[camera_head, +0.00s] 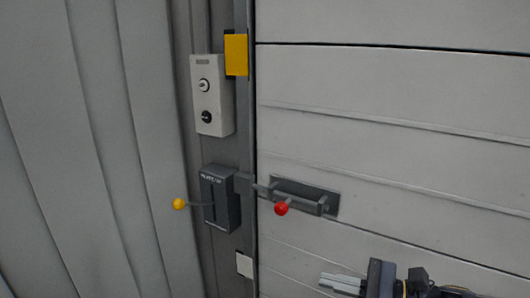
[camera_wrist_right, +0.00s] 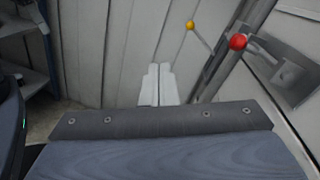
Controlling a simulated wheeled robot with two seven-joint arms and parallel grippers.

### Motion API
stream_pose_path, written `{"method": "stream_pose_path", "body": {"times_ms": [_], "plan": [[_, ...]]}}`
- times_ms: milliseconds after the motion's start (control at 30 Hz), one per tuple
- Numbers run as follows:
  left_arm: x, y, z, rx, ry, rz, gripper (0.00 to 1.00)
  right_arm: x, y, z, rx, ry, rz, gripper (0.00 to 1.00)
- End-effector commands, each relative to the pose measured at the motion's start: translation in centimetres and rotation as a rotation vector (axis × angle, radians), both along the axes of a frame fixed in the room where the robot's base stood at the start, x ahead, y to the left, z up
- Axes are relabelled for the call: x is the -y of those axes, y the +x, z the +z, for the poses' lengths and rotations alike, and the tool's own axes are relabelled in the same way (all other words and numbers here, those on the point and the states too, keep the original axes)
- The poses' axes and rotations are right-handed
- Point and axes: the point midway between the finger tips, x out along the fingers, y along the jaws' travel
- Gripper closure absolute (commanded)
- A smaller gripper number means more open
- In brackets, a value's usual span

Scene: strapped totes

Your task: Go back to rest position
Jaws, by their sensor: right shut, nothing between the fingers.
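My right gripper (camera_head: 341,283) shows at the lower right of the head view, in front of the pale panelled door and below its latch. Its fingers point left, and it is apart from the latch. In the right wrist view its two pale fingers (camera_wrist_right: 157,84) lie side by side, shut with nothing between them. The red knob (camera_wrist_right: 237,42) and yellow knob (camera_wrist_right: 190,26) are beyond the fingers, up and to the right, untouched. My left gripper is not in view.
The door (camera_head: 400,90) carries a grey latch (camera_head: 305,197) with a red knob. On the post left of it are a dark box (camera_head: 221,199) with a yellow-knobbed lever, a pale control box (camera_head: 212,95) and a yellow block (camera_head: 236,54). A grey ribbed wall (camera_head: 80,150) stands at left.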

Motion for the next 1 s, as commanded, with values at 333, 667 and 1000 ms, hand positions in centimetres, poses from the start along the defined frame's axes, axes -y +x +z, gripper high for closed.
{"method": "stream_pose_path", "body": {"times_ms": [333,667,1000], "plan": [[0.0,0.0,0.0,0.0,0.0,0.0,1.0,0.2,-13.7,-5.9,0.604,-0.972,0.431,1.0],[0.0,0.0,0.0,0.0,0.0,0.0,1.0,5.8,-16.0,-8.3,0.963,-1.577,0.626,1.0],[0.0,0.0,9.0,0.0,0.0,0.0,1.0,5.8,-15.9,0.6,0.952,-1.565,0.632,1.0]]}}
